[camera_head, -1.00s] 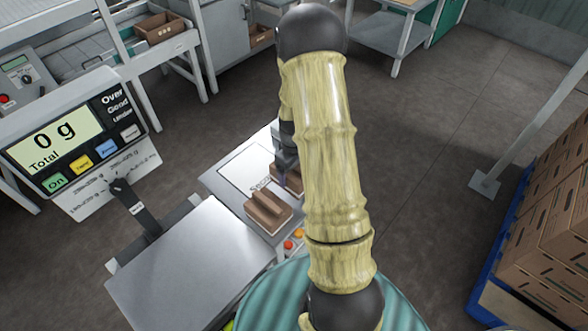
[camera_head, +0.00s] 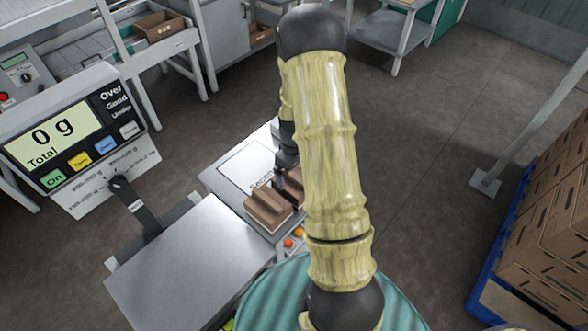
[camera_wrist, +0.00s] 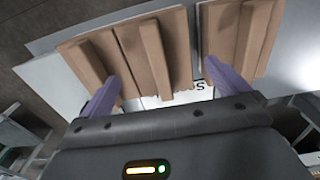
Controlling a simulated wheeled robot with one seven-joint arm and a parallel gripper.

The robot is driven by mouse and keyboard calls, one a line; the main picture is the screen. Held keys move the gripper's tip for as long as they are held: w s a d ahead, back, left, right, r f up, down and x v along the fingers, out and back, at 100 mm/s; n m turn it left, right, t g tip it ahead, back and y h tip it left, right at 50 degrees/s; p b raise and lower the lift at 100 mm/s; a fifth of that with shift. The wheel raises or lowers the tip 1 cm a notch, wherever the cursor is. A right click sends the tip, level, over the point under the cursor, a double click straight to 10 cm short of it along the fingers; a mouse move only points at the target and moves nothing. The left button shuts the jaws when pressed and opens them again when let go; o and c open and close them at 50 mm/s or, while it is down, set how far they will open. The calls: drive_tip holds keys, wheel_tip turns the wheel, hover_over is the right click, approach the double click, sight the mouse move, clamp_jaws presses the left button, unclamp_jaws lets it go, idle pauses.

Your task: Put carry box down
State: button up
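Two brown boxes with raised ridges rest side by side on a pale surface with printed lettering. The nearer brown box (camera_head: 268,205) shows in the head view, and the other (camera_head: 296,180) is partly behind my arm. In the wrist view one brown box (camera_wrist: 130,50) is at the left and the other (camera_wrist: 240,35) at the right. My gripper (camera_wrist: 165,85) is open, its purple fingers spread wide with a ridge of the left box between them. I cannot tell whether the fingers touch the boxes. I cannot tell which one is the carry box.
The metal scale plate (camera_head: 190,265) in front is empty, and its display (camera_head: 60,135) reads 0 g. Red and orange buttons (camera_head: 293,238) sit near the boxes. Stacked cartons (camera_head: 555,220) on a blue pallet stand at the right. A shelf (camera_head: 160,45) is at the back left.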

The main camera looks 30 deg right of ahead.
drive_tip(key=shift+r, duration=0.1)
wheel_tip(320, 180, up, 13)
idle(0.6)
drive_tip(key=shift+a, duration=0.1)
drive_tip(key=s+a+r+m+t, duration=0.2)
drive_tip(key=s+a+r+m, duration=0.2)
drive_tip(key=s+a, duration=0.8)
drive_tip(key=shift+s+a+r+t, duration=0.25)
drive_tip(key=shift+a+r+t, duration=0.05)
drive_tip(key=shift+a+r, duration=0.4)
